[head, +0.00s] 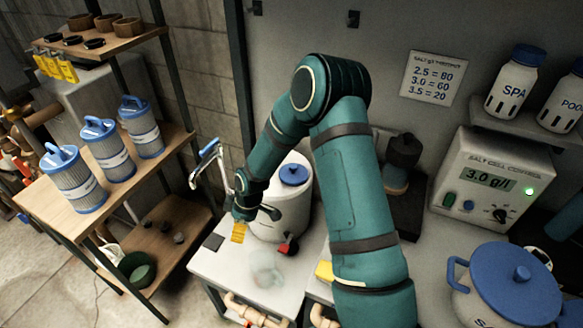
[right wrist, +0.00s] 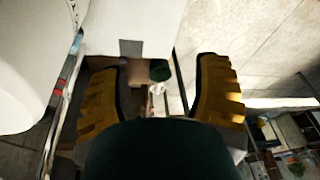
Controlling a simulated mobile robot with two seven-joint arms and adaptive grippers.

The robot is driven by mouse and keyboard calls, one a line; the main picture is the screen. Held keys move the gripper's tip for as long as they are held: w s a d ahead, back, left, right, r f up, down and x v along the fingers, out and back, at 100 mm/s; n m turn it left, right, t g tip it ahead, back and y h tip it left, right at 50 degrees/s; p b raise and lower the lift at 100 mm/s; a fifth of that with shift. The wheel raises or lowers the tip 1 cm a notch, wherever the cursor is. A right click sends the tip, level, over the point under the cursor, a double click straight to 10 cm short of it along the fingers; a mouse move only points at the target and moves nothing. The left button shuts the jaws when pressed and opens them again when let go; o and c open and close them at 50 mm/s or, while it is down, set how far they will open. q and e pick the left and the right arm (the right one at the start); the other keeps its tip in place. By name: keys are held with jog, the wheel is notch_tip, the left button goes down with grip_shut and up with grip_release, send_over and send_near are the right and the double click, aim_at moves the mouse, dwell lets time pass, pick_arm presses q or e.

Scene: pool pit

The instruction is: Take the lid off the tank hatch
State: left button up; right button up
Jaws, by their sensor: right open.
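A white round tank (head: 283,215) stands on the white counter, with a small blue lid (head: 294,174) on its top. A larger white vessel (head: 470,305) at the lower right has a wide blue lid (head: 515,283) with a knob; I cannot tell which one is the hatch. My right gripper (head: 240,232), with yellow finger pads, is low on the left side of the white tank, apart from both lids. In the right wrist view its fingers (right wrist: 160,100) are spread with nothing between them, and a white rounded wall (right wrist: 30,65) is at the left. My left gripper is out of view.
A wooden shelf (head: 160,150) with several blue-capped filter cartridges (head: 98,150) stands at the left. A red-handled part (head: 288,246) and a clear object (head: 265,268) are by the tank. A salt cell control box (head: 500,180) and bottles (head: 515,85) are at the right.

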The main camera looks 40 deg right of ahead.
jog(key=w+d+r+n+h, duration=0.2)
jog(key=w+d+r+n, duration=0.3)
jog(key=d+r, duration=0.4)
jog(key=n+g+h+p, duration=0.1)
jog(key=n+h+p, duration=0.1)
jog(key=n, duration=0.3)
send_near(293, 166)
jog(key=shift+g, duration=0.3)
jog(key=f, duration=0.3)
jog(key=w+d+f, duration=0.1)
jog(key=f, duration=0.1)
jog(key=shift+w, duration=0.1)
jog(key=shift+s+d+f+b, duration=0.15)
jog(key=shift+f, duration=1.25)
jog(key=shift+s+d+f+b, duration=0.1)
jog(key=shift+s+f+b, duration=0.05)
jog(key=shift+f, duration=1.2)
grip_shut()
